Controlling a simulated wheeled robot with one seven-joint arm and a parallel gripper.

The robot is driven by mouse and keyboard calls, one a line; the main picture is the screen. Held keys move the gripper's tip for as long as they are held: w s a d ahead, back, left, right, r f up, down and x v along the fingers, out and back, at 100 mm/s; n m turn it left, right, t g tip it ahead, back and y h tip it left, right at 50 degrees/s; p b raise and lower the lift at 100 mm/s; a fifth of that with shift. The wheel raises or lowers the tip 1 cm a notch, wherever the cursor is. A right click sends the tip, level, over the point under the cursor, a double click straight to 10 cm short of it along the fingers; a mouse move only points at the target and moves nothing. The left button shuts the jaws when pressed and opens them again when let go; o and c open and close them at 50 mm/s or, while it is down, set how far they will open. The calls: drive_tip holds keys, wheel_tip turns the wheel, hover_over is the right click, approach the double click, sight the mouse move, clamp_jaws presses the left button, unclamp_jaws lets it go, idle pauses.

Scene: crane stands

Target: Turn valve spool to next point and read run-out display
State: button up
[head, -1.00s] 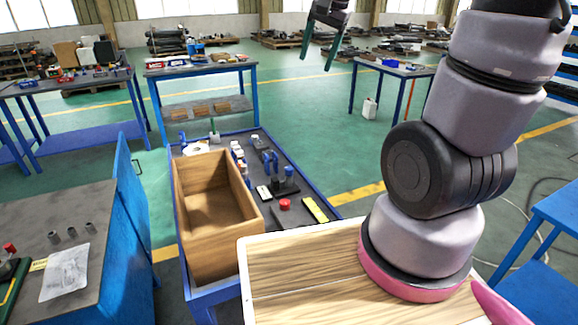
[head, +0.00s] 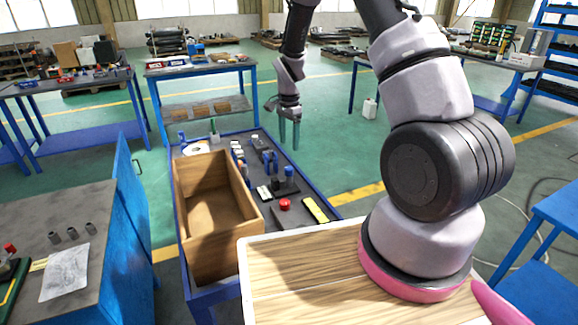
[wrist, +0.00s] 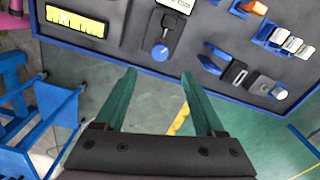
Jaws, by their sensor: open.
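My gripper (head: 289,146) is open and empty, pointing down in the air by the right edge of the blue-edged bench (head: 329,210). In the wrist view its two green fingers (wrist: 158,76) are apart, with floor between them and the bench edge just beyond. Small blue-and-black fixtures (head: 286,184) stand on the dark bench top. The wrist view shows a black gauge-like part with a blue round end (wrist: 160,52) and a partly cut-off white panel (wrist: 178,4), whose reading I cannot make out. I cannot clearly pick out the valve spool.
An open wooden box (head: 213,242) takes up the bench's left side. A yellow bar (head: 315,209) and a red knob (head: 285,204) lie at its near end. A grey table (head: 85,215) stands to the left.

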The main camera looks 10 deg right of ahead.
sight(289, 168)
wheel_tip(289, 168, down, 10)
drive_tip(key=shift+f, duration=0.2)
idle(0.3)
clamp_jaws()
